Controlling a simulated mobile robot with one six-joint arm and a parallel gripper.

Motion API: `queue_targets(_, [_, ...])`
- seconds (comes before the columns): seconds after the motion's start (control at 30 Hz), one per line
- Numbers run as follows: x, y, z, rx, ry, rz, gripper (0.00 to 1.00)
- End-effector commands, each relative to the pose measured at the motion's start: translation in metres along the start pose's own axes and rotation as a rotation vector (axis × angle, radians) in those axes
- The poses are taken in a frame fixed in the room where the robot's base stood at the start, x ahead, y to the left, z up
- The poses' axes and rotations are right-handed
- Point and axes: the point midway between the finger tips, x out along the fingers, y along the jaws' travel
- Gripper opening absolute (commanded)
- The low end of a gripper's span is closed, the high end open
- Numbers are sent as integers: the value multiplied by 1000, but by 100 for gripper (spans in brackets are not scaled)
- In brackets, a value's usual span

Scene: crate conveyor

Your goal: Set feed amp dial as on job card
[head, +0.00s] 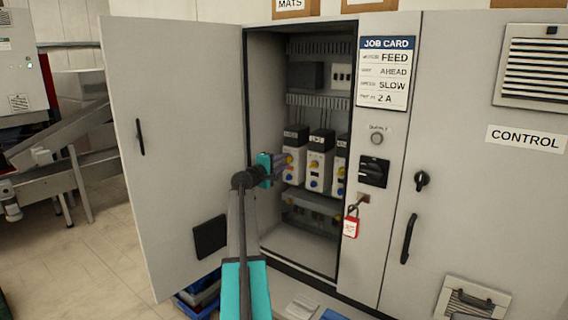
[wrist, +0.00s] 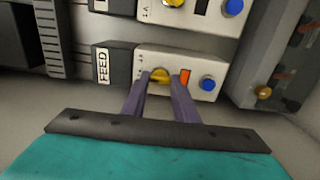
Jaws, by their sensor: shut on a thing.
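The job card (head: 384,73) on the cabinet front reads FEED, AHEAD, SLOW and 2 A. In the wrist view the FEED unit (wrist: 125,64) carries a yellow dial (wrist: 160,74), an orange-red element (wrist: 186,77) and a blue button (wrist: 208,82). My gripper (wrist: 163,78) is shut on the yellow dial, one finger on each side. The small scale marks around the dial are too blurred to read. In the head view my gripper (head: 287,161) reaches into the open cabinet at the leftmost unit (head: 295,137) and hides part of its face.
The cabinet door (head: 180,130) stands open on the left. Similar units (head: 320,160) stand close on the right of the FEED unit. A dark rotary switch (head: 374,171) and a red padlock tag (head: 351,228) are on the front panel. Blue bins (head: 200,297) lie on the floor.

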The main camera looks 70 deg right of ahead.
Motion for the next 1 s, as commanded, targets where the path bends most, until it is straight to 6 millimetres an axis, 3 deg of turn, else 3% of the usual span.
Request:
queue_targets(0.03, [0, 2, -1, 0, 2, 2, 4])
queue_targets(0.07, [0, 2, -1, 0, 2, 2, 32])
queue_targets(0.17, [0, 1, -1, 0, 2, 2, 45])
queue_targets(0.67, [-7, -1, 0, 1, 0, 0, 45])
queue_targets(1.0, [-46, -2, 1, 1, 2, 0, 45])
